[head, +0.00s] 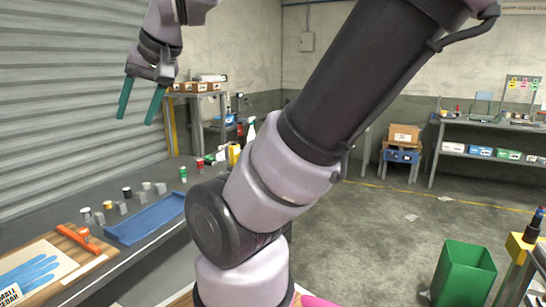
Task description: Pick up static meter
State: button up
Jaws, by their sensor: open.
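I cannot tell for sure which object is the static meter. Several small canisters and grey blocks (122,208) stand along the grey bench (165,183), too small to make out. An orange tool (88,240) lies on a wooden board (75,270) at the lower left, beside a picture of a blue glove (28,272). My gripper (135,120) is high above the bench, against the shutter wall. Its two teal fingers point down, apart and empty. My arm hides part of the bench and the room behind it.
A blue tray (147,219) lies on the bench with bare surface showing. Bottles (234,153) stand at the bench's far end. A green bin (465,275) stands on the floor at right, near a yellow-topped post (520,250). Shelves (490,125) line the back wall.

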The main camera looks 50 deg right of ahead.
aim_at(234, 149)
jog(key=z, duration=1.2)
